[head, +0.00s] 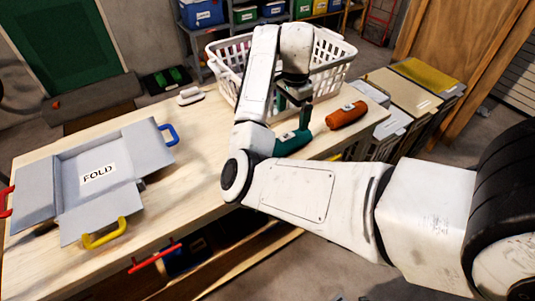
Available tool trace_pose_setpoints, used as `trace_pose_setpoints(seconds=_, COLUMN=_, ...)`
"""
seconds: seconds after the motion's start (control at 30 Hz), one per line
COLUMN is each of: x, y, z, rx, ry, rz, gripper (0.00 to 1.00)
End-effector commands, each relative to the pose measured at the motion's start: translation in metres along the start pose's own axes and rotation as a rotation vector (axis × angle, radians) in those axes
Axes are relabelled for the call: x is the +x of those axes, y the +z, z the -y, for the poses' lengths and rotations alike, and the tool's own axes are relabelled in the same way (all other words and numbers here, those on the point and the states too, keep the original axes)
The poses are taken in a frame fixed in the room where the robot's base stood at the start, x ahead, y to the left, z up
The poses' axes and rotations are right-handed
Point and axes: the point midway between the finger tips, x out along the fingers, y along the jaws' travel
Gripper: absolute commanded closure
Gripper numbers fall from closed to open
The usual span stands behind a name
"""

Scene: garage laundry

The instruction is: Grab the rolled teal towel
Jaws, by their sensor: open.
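The rolled teal towel (290,143) lies on the wooden table, just in front of the white laundry basket. Part of it is hidden behind my arm. My gripper (293,103) hangs above and close to the towel, with its dark fingers pointing down. A dark green upright piece (305,115) shows at the fingers; I cannot tell what it belongs to. My gripper is open, and I cannot tell whether it touches the towel. A rolled orange towel (346,115) lies to the right of the teal one.
The white basket (335,72) stands right behind my gripper. A grey folding board marked FOLD (65,185) with coloured handles lies at the left of the table (195,165). A white iron-like object (189,96) sits near the back edge. Bins (400,95) stand to the right.

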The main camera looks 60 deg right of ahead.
Motion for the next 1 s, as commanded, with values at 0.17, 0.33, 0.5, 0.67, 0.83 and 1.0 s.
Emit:
trace_pose_setpoints(seconds=0.17, x=0.006, y=0.0, z=0.001, rx=0.022, ry=0.005, rz=0.016, gripper=0.02)
trace_pose_setpoints(seconds=0.33, x=0.03, y=0.001, z=0.0, rx=0.019, ry=0.007, rz=0.014, gripper=0.02)
trace_pose_setpoints(seconds=0.5, x=0.05, y=0.002, z=0.001, rx=0.018, ry=0.005, rz=0.014, gripper=0.02)
trace_pose_setpoints(seconds=0.67, x=0.063, y=0.004, z=0.001, rx=0.017, ry=0.004, rz=0.015, gripper=0.02)
trace_pose_setpoints(seconds=0.83, x=0.088, y=0.01, z=0.0, rx=0.016, ry=0.005, rz=0.015, gripper=0.02)
trace_pose_setpoints(seconds=1.0, x=0.105, y=0.009, z=0.0, rx=0.018, ry=0.004, rz=0.015, gripper=0.02)
